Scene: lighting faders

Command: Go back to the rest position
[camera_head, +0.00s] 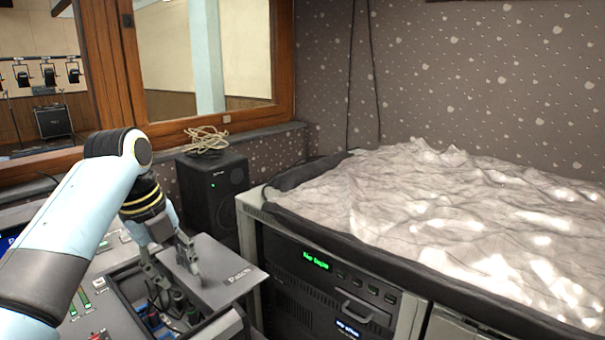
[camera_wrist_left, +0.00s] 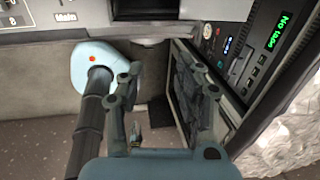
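My left arm comes in from the left in the head view. Its gripper (camera_head: 176,282) points down over an open compartment in the grey desk (camera_head: 113,312). The two fingers stand apart. A grey lettered panel (camera_head: 225,285) lies beside and partly behind the fingers; I cannot tell whether a finger touches it. In the left wrist view my left gripper (camera_wrist_left: 160,78) shows both fingers spread, with nothing held between them. My right gripper shows in neither view.
A black speaker (camera_head: 212,190) with a coiled cable (camera_head: 206,139) on top stands behind the desk. A rack unit with a green display (camera_head: 316,260) is to the right, beneath a crumpled pale sheet (camera_head: 430,195). A wood-framed window (camera_head: 282,60) is behind.

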